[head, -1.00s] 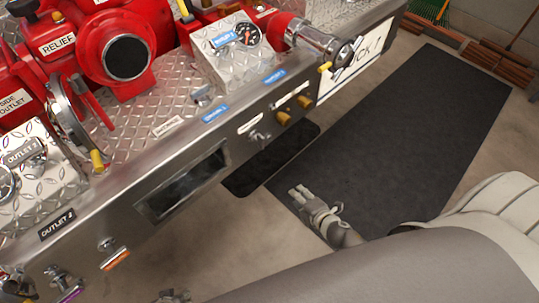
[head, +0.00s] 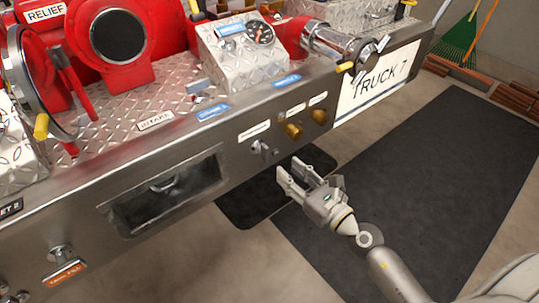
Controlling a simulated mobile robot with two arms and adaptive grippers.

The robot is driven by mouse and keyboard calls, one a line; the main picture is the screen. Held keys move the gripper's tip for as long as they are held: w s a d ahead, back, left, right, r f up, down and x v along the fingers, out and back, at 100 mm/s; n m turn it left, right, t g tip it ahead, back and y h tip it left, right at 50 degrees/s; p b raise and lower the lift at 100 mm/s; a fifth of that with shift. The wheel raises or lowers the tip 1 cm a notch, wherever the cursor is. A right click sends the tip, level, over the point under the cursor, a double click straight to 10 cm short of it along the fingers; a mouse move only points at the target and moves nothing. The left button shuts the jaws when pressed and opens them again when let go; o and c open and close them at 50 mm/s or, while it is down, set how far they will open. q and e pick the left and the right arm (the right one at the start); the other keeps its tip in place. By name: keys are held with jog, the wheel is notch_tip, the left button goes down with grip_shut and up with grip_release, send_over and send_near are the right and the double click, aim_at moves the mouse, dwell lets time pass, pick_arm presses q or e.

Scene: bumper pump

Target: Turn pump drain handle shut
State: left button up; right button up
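A small silver handle (head: 262,149) sticks out of the bumper's front face, below a white label (head: 254,131) too small to read. It looks like the pump drain handle, but I cannot confirm this from the label. My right gripper (head: 288,170) is in front of the bumper, just right of and below this handle. Its two fingers are apart, point toward the bumper and hold nothing. A gap seems to remain between the fingertips and the handle. My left gripper is not in view.
Two brass knobs (head: 293,130) (head: 319,116) sit right of the silver handle. A recessed opening (head: 168,190) is to its left. An orange-tagged pull knob (head: 62,254) is at lower left. A black mat (head: 420,175) covers the floor at right.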

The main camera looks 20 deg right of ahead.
aim_at(268, 152)
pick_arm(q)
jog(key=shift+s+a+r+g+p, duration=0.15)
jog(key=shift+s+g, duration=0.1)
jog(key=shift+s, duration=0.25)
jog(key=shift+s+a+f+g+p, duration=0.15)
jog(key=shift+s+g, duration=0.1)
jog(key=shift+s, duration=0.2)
pick_arm(e)
jog(key=x, duration=0.9)
jog(key=shift+w+a, duration=0.1)
jog(key=shift+w, duration=0.15)
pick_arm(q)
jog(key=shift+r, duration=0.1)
pick_arm(e)
jog(key=shift+c, duration=0.5)
jog(key=shift+s, duration=0.1)
grip_shut()
